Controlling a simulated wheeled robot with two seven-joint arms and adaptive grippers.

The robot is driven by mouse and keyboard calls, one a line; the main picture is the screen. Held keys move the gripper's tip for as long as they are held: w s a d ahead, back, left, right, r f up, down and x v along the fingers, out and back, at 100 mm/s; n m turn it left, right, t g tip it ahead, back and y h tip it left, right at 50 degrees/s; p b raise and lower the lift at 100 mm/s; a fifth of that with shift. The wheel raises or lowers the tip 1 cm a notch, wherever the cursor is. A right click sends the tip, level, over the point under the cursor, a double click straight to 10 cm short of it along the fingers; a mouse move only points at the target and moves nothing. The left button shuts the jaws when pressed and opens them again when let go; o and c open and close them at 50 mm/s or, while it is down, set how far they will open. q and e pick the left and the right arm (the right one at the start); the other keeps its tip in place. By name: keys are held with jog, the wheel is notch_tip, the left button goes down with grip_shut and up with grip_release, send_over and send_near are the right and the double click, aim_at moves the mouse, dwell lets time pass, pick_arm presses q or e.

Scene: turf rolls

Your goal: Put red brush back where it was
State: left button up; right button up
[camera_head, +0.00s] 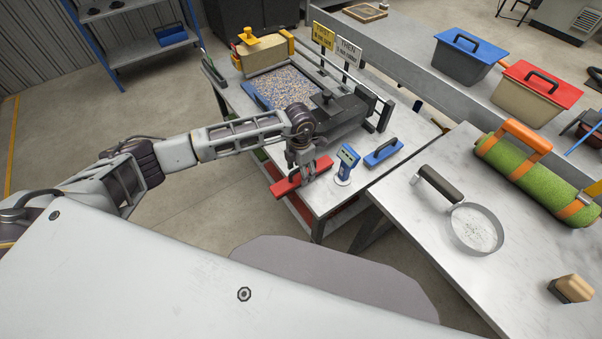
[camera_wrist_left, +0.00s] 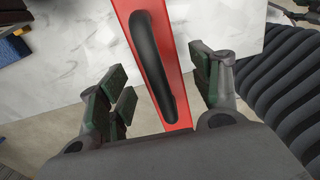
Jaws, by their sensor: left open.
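The red brush (camera_head: 301,177) lies on the front edge of the left table (camera_head: 330,197), its far end toward the table's middle. In the left wrist view the red brush (camera_wrist_left: 184,70) has a black arched handle (camera_wrist_left: 153,62) and runs between my open fingers. My left gripper (camera_head: 306,168) is directly over the brush; in the left wrist view the left gripper (camera_wrist_left: 160,95) has its pads on both sides of the brush, with gaps visible. Whether the brush rests fully on the table is hard to tell. My right gripper is not in view.
A blue brush (camera_head: 383,152) and a small blue device (camera_head: 347,165) stand close to the right of the gripper. A dark machine (camera_head: 338,112) and a tray of speckled granules (camera_head: 285,87) lie behind. The right table holds a sieve (camera_head: 475,229) and a green turf roll (camera_head: 535,180).

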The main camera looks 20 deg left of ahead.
pick_arm(q)
notch_tip(320, 180, up, 10)
jog(key=shift+a+f+b, duration=0.1)
jog(key=shift+b, duration=0.3)
dwell(0.7)
